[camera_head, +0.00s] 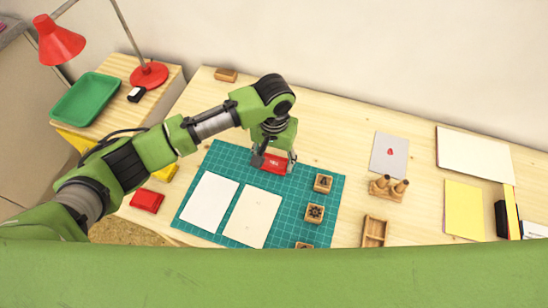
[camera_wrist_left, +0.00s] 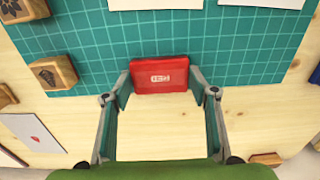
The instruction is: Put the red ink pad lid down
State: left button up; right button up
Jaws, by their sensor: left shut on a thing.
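The red ink pad lid (camera_head: 274,164) is a flat red rectangle with a small pale label, at the back edge of the green cutting mat (camera_head: 225,155). My left gripper (camera_head: 274,159) is shut on it, one finger at each short side. In the left wrist view the lid (camera_wrist_left: 160,73) sits between the fingertips of the left gripper (camera_wrist_left: 160,84), label up and level. I cannot tell whether the lid touches the mat or hangs just above it. A red ink pad (camera_head: 147,200) lies on the table left of the mat. My right gripper is not in view.
White sheet (camera_head: 208,202) and cream sheet (camera_head: 252,216) lie on the mat. Several wooden stamps, such as this one (camera_head: 323,183), line its right side. A yellow pad (camera_head: 170,173) is partly behind my arm. A stamp holder (camera_head: 388,188) stands right. Bare table lies behind the mat.

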aim_at(274, 163)
pick_arm(q)
jog(key=o, duration=0.8)
notch_tip(274, 163, up, 12)
jog(key=shift+r+b, duration=0.1)
jog(key=shift+b, duration=0.25)
